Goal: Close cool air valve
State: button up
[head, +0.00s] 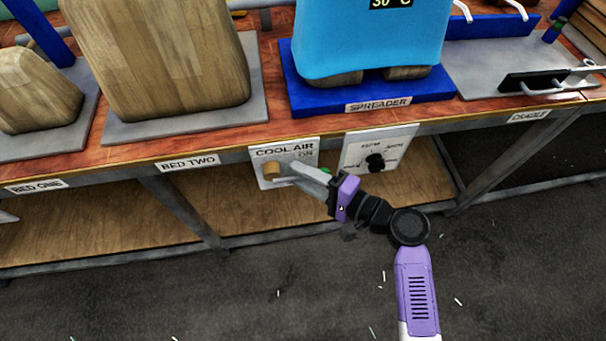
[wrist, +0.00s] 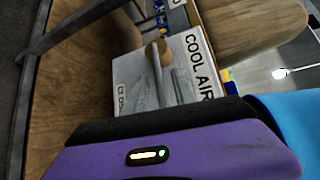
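The cool air panel (head: 262,155) is a pale plate under the bench's front edge, lettered "COOL AIR" with "ON" below. A tan, rounded valve handle (head: 271,172) stands out from its left part. My gripper (head: 290,168) reaches in from the right, its grey fingertips at or just beside the handle. In the wrist view the panel (wrist: 128,70) appears turned sideways, and the handle (wrist: 164,48) lies at the tips of my grey fingers (wrist: 156,58). Whether the fingers touch or enclose the handle is unclear. My gripper hides part of the panel and a green spot.
A second panel (head: 398,143) with a black knob (head: 375,162) sits close to the right. The bench (head: 125,170) carries wooden forms and a blue form (head: 370,45) on the spreader base. A lower shelf (head: 100,230) runs beneath. The dark floor in front is mostly clear.

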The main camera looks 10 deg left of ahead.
jog(key=shift+a, duration=0.1)
grip_shut()
dwell(1.4)
